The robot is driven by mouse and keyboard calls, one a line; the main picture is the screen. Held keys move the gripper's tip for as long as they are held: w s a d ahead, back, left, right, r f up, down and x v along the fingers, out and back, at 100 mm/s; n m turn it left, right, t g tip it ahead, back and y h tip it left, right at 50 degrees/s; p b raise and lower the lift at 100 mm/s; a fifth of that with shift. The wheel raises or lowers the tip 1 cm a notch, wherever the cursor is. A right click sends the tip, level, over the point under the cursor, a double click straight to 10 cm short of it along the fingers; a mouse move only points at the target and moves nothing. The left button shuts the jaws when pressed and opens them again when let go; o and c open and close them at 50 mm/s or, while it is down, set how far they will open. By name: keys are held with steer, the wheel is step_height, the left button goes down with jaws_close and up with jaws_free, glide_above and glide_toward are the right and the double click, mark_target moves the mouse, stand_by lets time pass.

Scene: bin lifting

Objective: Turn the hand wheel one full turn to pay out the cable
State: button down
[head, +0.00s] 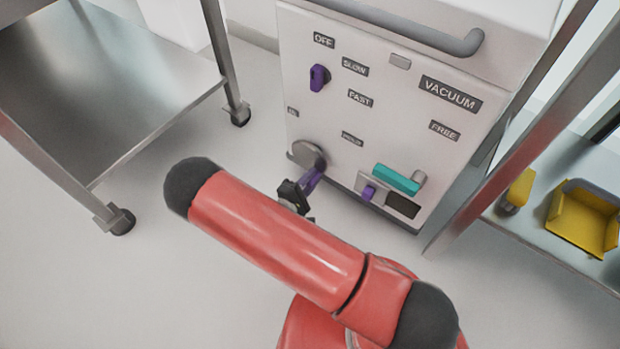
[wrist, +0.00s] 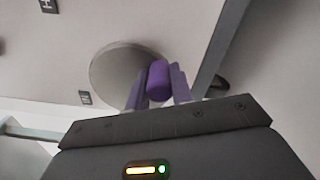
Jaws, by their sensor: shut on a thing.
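The hand wheel is a round grey disc (head: 308,155) low on the left of the white cabinet's front panel; it also shows in the wrist view (wrist: 112,72). A purple cylindrical handle (wrist: 158,80) stands out from the disc near its right edge in the wrist view. My gripper (wrist: 159,85) is shut on this handle, one purple finger on each side. In the head view my gripper (head: 312,181) is at the lower right of the disc, partly hidden by my red arm. I cannot make out the cable.
The white cabinet (head: 400,125) carries a purple selector knob (head: 319,77), a teal handle (head: 396,179) and a small purple switch (head: 370,192) right of the wheel. A metal cart (head: 110,80) stands left. A shelf at right holds a yellow bin (head: 583,218). Floor between is clear.

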mark_target(315, 154)
steer(key=n, duration=0.1)
steer(key=r+n+p, duration=0.1)
steer(key=n, duration=0.1)
steer(key=d+r+n+p, duration=0.1)
steer(key=n, duration=0.1)
steer(key=shift+s, duration=0.4)
step_height(315, 154, up, 2)
steer(key=n+p, duration=0.1)
steer(key=n, duration=0.1)
steer(key=n+p, duration=0.1)
steer(key=n, duration=0.2)
steer(key=shift+s+d+r+p, duration=0.1)
steer(key=shift+r+p, duration=0.1)
steer(key=shift+p, duration=0.15)
steer(key=n, duration=0.2)
steer(key=r+n+p, duration=0.1)
steer(key=n, duration=0.1)
steer(key=r+n+p, duration=0.1)
steer(key=shift+w+a+n, duration=0.25)
steer(key=shift+a+n, duration=0.05)
steer(key=shift+n, duration=0.1)
steer(key=shift+w+a+r+n+p, duration=0.15)
steer(key=shift+a+r+n+p, duration=0.1)
steer(key=shift+n, duration=0.6)
steer(key=shift+w+a+r+n+p, duration=0.2)
steer(key=shift+n+p, duration=0.1)
steer(key=shift+n, duration=0.5)
steer(key=shift+w+a+r+n+p, duration=0.15)
steer(key=shift+a+r+n+p, duration=0.1)
steer(key=shift+n, duration=0.6)
